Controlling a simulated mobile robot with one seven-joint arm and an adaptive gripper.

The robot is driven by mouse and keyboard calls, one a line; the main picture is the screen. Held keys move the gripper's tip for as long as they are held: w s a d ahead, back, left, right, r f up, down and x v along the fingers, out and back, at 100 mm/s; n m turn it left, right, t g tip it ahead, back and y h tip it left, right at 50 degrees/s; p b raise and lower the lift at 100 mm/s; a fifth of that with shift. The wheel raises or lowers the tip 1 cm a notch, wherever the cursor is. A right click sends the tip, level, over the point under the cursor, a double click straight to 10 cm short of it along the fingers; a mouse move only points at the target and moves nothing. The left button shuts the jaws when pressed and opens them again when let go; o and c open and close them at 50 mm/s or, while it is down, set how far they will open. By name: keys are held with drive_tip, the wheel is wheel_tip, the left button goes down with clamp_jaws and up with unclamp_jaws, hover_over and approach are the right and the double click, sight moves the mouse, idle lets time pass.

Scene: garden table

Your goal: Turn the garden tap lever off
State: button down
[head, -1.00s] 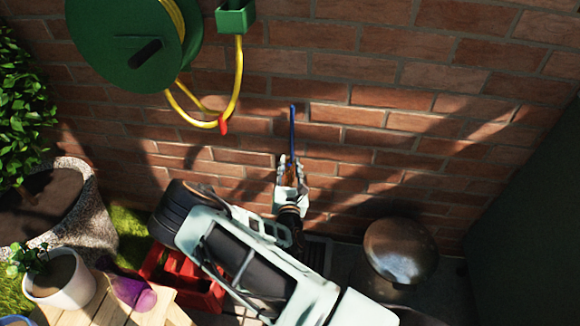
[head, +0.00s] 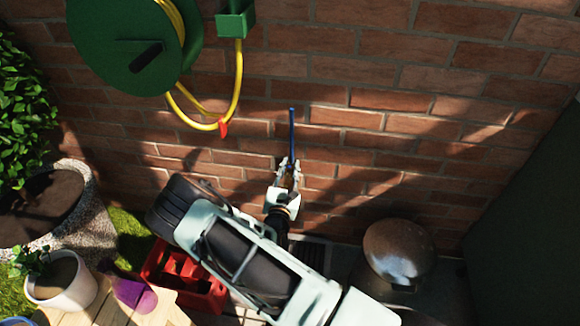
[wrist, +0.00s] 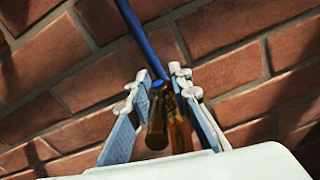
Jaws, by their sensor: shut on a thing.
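The garden tap's long blue lever (head: 292,130) stands roughly upright in front of the brick wall. It also shows in the wrist view (wrist: 141,38), running from the top edge down to the brass tap body (wrist: 157,128). My gripper (head: 290,164) is at the lower end of the lever. In the wrist view its two fingertips (wrist: 158,78) sit either side of the lever's base, with the brass parts between the fingers. It is shut on the lever. The exact contact is partly hidden by the fingers.
A green hose reel (head: 125,45) with a yellow hose (head: 239,85) hangs upper left. A red crate (head: 205,298), wooden table (head: 165,312) and stone planter (head: 85,230) are lower left. A rounded metallic object (head: 398,252) stands right. The wall above the lever is clear.

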drive_tip(key=shift+a+h, duration=0.15)
drive_tip(key=shift+h, duration=0.15)
drive_tip(key=c, duration=2)
unclamp_jaws()
drive_tip(key=shift+c, duration=0.2)
drive_tip(key=v, duration=1.2)
drive_tip(key=shift+r, duration=0.1)
